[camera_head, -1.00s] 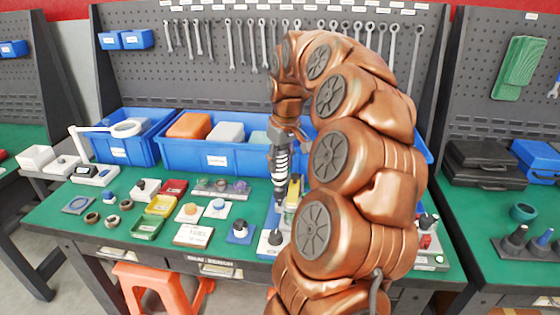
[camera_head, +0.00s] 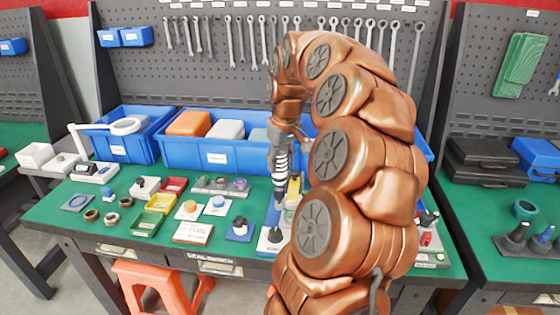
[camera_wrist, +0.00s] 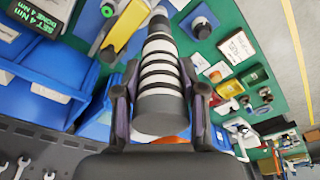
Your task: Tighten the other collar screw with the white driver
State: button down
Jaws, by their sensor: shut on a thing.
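The white driver (camera_head: 281,160), a thick handle with black bands and a dark shaft, hangs upright in my gripper (camera_head: 280,147) above the front of the green bench. In the wrist view my gripper (camera_wrist: 160,72) is shut around the banded driver (camera_wrist: 160,88), one finger on each side. The driver's dark lower end points down at a light plate with a dark part (camera_head: 275,236) near the bench edge. The collar and its screws are too small or hidden to make out, so I cannot tell whether the tip touches a screw.
A yellow block (camera_wrist: 127,24) stands close beside the driver. A display (camera_wrist: 30,20) reads "SET 4 Nm DONE 4 Nm", near a green round spot (camera_wrist: 108,10). A blue plate with a black knob (camera_head: 240,231) lies left. A large blue bin (camera_head: 190,156) stands behind.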

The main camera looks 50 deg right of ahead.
aim_at(281, 148)
jog(key=shift+f+b, duration=0.3)
jog(key=shift+f, duration=0.15)
dwell(0.6)
jog(key=shift+f+b, duration=0.5)
jog(key=shift+b, duration=0.65)
dwell(3.7)
jog(key=shift+r, duration=0.15)
jog(key=shift+r+p, duration=0.9)
jog(key=shift+r, duration=1.5)
